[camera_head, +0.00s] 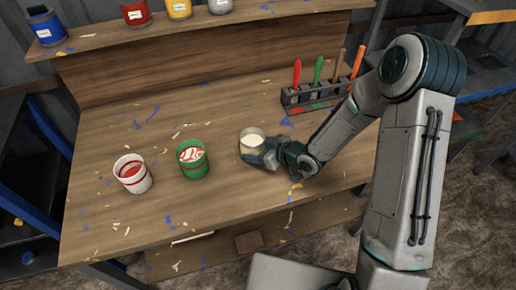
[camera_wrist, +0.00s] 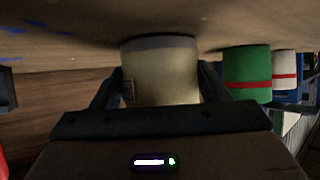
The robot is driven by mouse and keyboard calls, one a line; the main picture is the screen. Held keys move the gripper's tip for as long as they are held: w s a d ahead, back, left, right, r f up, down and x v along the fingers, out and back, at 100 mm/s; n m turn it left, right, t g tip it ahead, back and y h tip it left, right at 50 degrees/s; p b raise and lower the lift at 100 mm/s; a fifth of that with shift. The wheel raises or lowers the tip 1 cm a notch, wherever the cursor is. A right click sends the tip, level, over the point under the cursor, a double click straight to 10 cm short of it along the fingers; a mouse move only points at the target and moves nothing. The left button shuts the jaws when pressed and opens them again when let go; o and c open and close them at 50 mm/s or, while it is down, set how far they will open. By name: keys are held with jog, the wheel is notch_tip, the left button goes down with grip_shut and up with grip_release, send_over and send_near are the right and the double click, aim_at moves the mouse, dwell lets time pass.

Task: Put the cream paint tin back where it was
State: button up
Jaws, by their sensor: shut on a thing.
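The cream paint tin (camera_head: 252,138) is at the middle of the workbench top, upright, with pale paint showing in its open top. My gripper (camera_head: 262,154) reaches it from the right and is shut on it. In the wrist view the cream tin (camera_wrist: 160,70) sits between the two fingers of my gripper (camera_wrist: 160,95), and its base is at or very close to the bench top. I cannot tell whether it touches the bench.
A green tin (camera_head: 193,160) and a white tin with red paint (camera_head: 132,174) stand left of the cream tin. A rack (camera_head: 305,98) of screwdriver-like tools stands behind right. Several tins, including a red one (camera_head: 135,12), line the shelf (camera_head: 215,24). Paint flecks and shavings dot the bench (camera_head: 110,225).

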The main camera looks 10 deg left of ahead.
jog(key=o, duration=1.3)
jog(key=shift+f, duration=0.1)
jog(key=shift+o, duration=0.2)
jog(key=shift+r, duration=0.2)
jog(key=s+d+r+m+t+h, duration=0.15)
jog(key=d+r+m+h, duration=0.4)
jog(key=d, duration=0.85)
jog(key=s+d+r+m+t+h, duration=0.15)
jog(key=d+r+h, duration=0.45)
jog(key=d+r, duration=0.6)
jog(key=s+d+r+m+g, duration=0.1)
jog(key=s+r+m+g, duration=0.1)
jog(key=s, duration=0.6)
jog(key=s+d+r+m+g, duration=0.1)
jog(key=s+m, duration=0.3)
jog(key=s, duration=0.4)
jog(key=shift+d+r+g+p, duration=0.25)
jog(key=shift+r+g+p, duration=0.15)
jog(key=shift+r+g, duration=0.5)
